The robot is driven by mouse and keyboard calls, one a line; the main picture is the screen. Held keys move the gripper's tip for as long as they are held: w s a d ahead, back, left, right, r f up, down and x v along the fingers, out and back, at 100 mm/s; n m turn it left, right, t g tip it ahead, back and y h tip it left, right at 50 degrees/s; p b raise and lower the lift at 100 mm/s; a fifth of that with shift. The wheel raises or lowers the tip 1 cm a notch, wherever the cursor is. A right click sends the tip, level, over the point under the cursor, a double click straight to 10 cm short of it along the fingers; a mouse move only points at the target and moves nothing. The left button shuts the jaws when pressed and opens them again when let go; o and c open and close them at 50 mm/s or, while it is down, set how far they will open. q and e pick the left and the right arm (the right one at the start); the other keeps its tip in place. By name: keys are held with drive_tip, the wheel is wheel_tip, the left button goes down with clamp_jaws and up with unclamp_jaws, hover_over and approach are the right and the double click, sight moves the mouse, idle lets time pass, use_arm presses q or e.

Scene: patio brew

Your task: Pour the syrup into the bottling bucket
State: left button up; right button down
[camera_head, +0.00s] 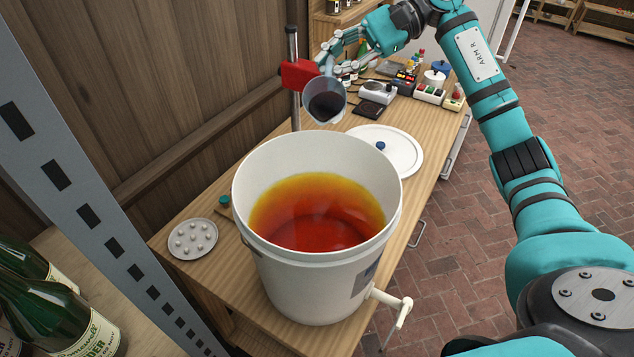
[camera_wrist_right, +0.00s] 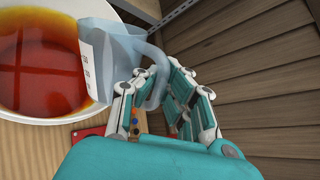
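The white bottling bucket (camera_head: 256,262) stands on the wooden bench, holding amber-red liquid that is yellower at the far side. It also shows in the wrist view (camera_wrist_right: 60,118). A clear jug (camera_head: 338,112) with dark syrup (camera_head: 325,106) is held above and beyond the bucket's far rim, mouth tilted toward the bucket. No falling stream shows. In the wrist view the jug (camera_wrist_right: 118,48) overlaps the bucket's rim, and my right gripper's fingers (camera_wrist_right: 158,80) are closed around its handle (camera_wrist_right: 158,72). In the head view that gripper (camera_head: 335,58) is behind the jug. My left gripper is out of view.
A red-headed metal stand (camera_head: 299,74) rises close beside the jug. A white lid (camera_head: 402,150) lies behind the bucket. A round plate (camera_head: 193,238) is at left, a tap (camera_head: 400,308) juts out in front. Green bottles (camera_head: 50,305) and a grey post (camera_head: 75,190) stand at left.

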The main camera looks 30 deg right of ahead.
sight(338, 84)
drive_tip(key=shift+n+t+h, duration=0.3)
drive_tip(key=shift+n+h, duration=0.1)
drive_tip(key=shift+n, duration=0.1)
drive_tip(key=shift+s+a+f+b, duration=0.15)
drive_tip(key=shift+s+f+b, duration=0.05)
drive_tip(key=shift+f+b, duration=0.9)
drive_tip(key=shift+s+a+f+b, duration=0.15)
drive_tip(key=shift+f+b, duration=0.75)
drive_tip(key=shift+f, duration=0.3)
drive_tip(key=shift+s+a+r, duration=0.1)
drive_tip(key=shift+s+a+n+t+h+b, duration=0.3)
drive_tip(key=shift+s+n+t+h+b, duration=0.1)
drive_tip(key=shift+n+h+b, duration=0.1)
drive_tip(key=shift+s+a+r+n+t+h, duration=0.4)
drive_tip(key=shift+s+r, duration=0.1)
drive_tip(key=shift+r, duration=0.05)
drive_tip(key=shift+s+a, duration=0.2)
drive_tip(key=shift+s+a+r+n+t+h+b, duration=0.25)
drive_tip(key=shift+s+a+b, duration=0.15)
drive_tip(key=shift+s, duration=0.1)
drive_tip(key=shift+s+a+r+n+t+h+b, duration=0.15)
drive_tip(key=shift+s+a+r+n+t+b, duration=0.1)
drive_tip(key=shift+s+a, duration=0.2)
drive_tip(key=shift+s+a+r+b, duration=0.1)
drive_tip(key=shift+s+a+b, duration=0.1)
drive_tip(key=shift+s+b, duration=0.15)
